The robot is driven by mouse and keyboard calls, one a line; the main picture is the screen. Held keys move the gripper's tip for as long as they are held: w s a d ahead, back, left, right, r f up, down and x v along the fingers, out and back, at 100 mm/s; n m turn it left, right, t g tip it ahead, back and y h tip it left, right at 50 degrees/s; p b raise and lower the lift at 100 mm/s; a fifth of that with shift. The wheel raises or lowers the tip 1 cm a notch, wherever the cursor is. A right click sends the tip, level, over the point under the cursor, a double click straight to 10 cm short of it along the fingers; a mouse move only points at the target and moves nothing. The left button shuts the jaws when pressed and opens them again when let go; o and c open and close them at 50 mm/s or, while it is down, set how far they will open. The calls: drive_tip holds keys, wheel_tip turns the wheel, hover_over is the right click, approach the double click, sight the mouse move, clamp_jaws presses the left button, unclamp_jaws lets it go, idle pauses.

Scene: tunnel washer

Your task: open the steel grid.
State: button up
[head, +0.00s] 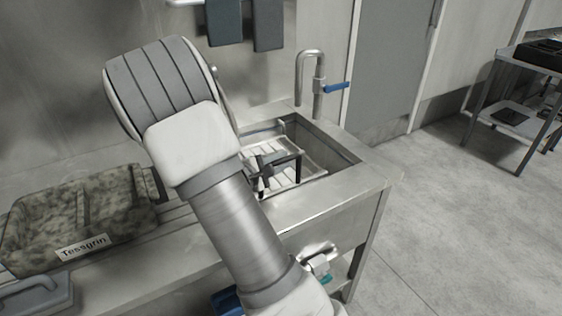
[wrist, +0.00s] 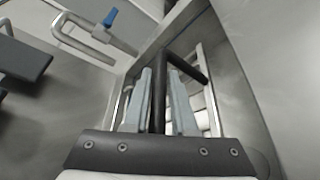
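The steel grid (head: 312,162) is a rack of pale slats inside the sink basin in the head view; part of it is hidden behind my arm. Its slats also show at the right in the wrist view (wrist: 202,100). A black bar handle (head: 296,168) stands up over the grid. In the wrist view the handle (wrist: 158,90) runs between the two fingers of my gripper (wrist: 160,75), which lie close along both sides of it. My gripper appears shut on the handle. The grid looks level, down in the basin.
The steel sink counter (head: 300,208) surrounds the basin. A curved tap (head: 300,75) with a blue lever stands behind it. Dark panels (head: 268,22) hang on the wall. Open floor lies to the right.

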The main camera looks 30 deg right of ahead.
clamp_jaws()
idle(1.1)
